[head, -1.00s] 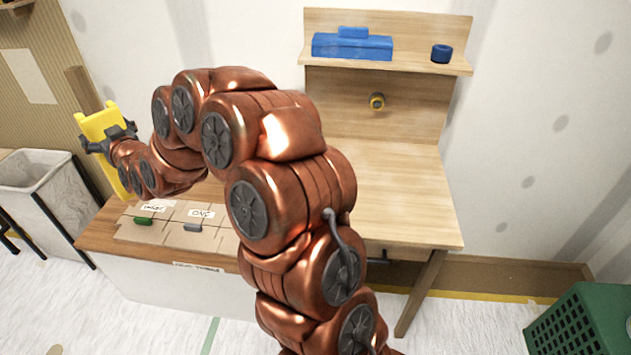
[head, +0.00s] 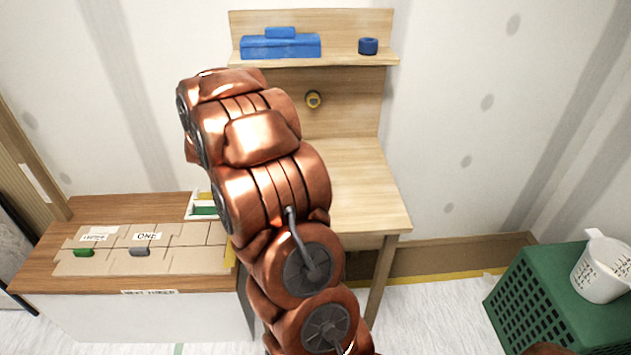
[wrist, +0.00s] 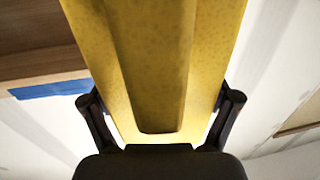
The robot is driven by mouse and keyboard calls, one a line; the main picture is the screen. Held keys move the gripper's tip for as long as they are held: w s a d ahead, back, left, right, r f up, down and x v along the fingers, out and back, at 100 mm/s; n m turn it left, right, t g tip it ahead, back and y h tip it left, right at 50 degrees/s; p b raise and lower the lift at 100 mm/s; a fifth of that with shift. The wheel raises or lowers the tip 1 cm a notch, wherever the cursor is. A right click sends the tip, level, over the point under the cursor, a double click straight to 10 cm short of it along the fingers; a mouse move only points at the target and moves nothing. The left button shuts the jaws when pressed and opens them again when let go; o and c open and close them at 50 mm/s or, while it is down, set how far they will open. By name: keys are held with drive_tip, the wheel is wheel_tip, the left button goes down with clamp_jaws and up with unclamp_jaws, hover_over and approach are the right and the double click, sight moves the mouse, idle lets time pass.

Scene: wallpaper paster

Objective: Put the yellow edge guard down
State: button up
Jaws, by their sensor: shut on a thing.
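The yellow edge guard (wrist: 150,60) fills the middle of the wrist view as a long folded strip, running up out of the picture. My gripper (wrist: 160,108) is shut on it, with one dark finger on each side. In the head view my copper arm hides the gripper and most or all of the guard. A narrow yellow sliver (head: 230,252) shows beside the arm at the low cabinet's right end; I cannot tell whether it is the guard.
A low wooden-topped cabinet (head: 40,270) bears cardboard pieces (head: 190,262) with labels, and a small white tray (head: 190,212). A wooden desk (head: 375,200) has a shelf holding a blue case (head: 280,47) and blue roll (head: 368,46). A green crate (head: 540,285) with a white jug (head: 605,265) stands right.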

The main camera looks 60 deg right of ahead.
drive_tip(key=s+d+f+m+g+h+b, duration=0.2)
drive_tip(key=s+d+m+g+h, duration=0.5)
drive_tip(key=s+d, duration=1.15)
wheel_tip(320, 180, down, 10)
drive_tip(key=w+d+n+y+p, duration=0.1)
drive_tip(key=y, duration=0.1)
drive_tip(key=shift+w+d+g+p, duration=0.15)
drive_tip(key=shift+d+g+p, duration=0.15)
drive_tip(key=shift+d+p, duration=0.05)
drive_tip(key=shift+f, duration=0.1)
drive_tip(key=o, duration=1)
drive_tip(key=shift+o, duration=0.2)
drive_tip(key=b+v, duration=0.2)
drive_tip(key=v, duration=1)
drive_tip(key=shift+r, duration=0.25)
